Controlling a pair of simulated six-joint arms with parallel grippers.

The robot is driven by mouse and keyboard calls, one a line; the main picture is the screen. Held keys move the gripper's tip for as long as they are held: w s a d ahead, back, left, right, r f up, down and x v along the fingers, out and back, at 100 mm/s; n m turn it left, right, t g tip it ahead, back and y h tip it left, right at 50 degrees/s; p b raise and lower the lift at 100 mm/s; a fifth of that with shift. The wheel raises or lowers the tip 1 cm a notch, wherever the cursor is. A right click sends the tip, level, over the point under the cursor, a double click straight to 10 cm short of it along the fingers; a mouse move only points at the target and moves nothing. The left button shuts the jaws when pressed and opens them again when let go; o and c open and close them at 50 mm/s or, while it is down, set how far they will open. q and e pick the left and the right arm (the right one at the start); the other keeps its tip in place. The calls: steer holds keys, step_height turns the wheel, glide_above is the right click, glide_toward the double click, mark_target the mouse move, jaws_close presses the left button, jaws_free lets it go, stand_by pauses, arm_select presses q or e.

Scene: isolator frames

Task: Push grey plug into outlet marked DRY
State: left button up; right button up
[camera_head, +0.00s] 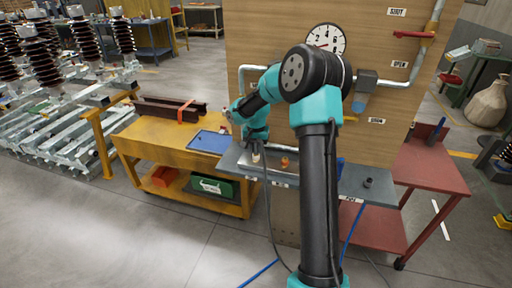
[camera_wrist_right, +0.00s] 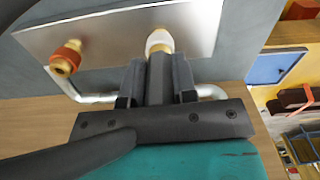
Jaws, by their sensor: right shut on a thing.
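My right gripper (camera_wrist_right: 156,88) is shut on the grey plug (camera_wrist_right: 160,78), a dark grey cylinder between its two fingers. The plug's far end meets a cream-white fitting (camera_wrist_right: 159,42) at the edge of a bare metal plate; I cannot tell whether it is seated in it. An orange-brown outlet (camera_wrist_right: 66,57) stands apart on the same plate. In the head view the white fitting (camera_head: 255,157) and the orange outlet (camera_head: 285,163) are on the grey shelf, with my right gripper (camera_head: 254,146) just above the white one. No DRY mark is readable. My left gripper is not seen.
The grey shelf (camera_head: 330,186) fronts a wooden panel (camera_head: 265,30) with a gauge (camera_head: 326,38), pipes and a red valve handle (camera_head: 412,34). A yellow bench (camera_head: 160,150) with a blue tray (camera_head: 209,142) stands left, a red cart (camera_head: 432,165) right. Blue hoses hang below.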

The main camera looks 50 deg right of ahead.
steer(key=o, duration=1)
steer(key=shift+r, duration=1.6)
steer(key=shift+s+a+r, duration=0.15)
steer(key=shift+a+r, duration=0.05)
steer(key=shift+r, duration=0.05)
steer(key=s+a+r, duration=0.1)
steer(key=s+a, duration=0.9)
steer(key=a, duration=0.1)
steer(key=shift+s+a, duration=0.15)
steer(key=shift+a, duration=0.2)
steer(key=shift+r, duration=0.1)
